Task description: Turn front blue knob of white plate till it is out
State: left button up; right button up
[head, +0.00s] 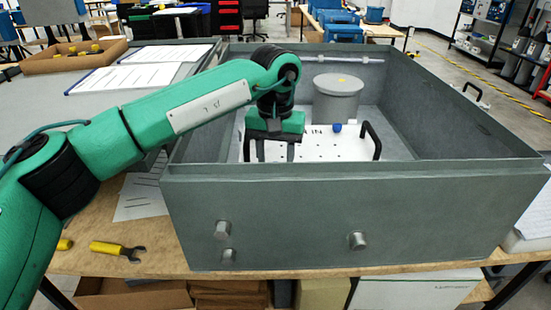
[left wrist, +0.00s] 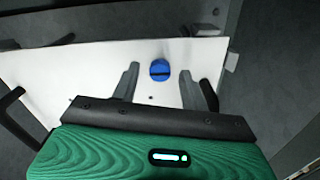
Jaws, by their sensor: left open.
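The white plate (head: 335,150) lies inside the grey box, with small dark holes and black handles. A blue knob (head: 337,127) stands at its far right part in the head view. My left gripper (head: 272,152) points down over the plate's left part, fingers open and empty. In the left wrist view a blue knob (left wrist: 160,70) with a dark slot sits on the plate (left wrist: 95,65), in line with the gap between the open fingers (left wrist: 158,82). It appears apart from both. I cannot tell whether both views show the same knob. My right gripper is not in view.
The open grey box (head: 340,215) has high walls around the plate. A grey cylinder (head: 338,100) stands behind the plate. A black handle (head: 371,140) rises at the plate's right. A yellow tool (head: 115,249) lies on the wooden table, left of the box.

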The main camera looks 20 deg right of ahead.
pick_arm(q)
jog(key=shift+f, duration=0.3)
grip_shut()
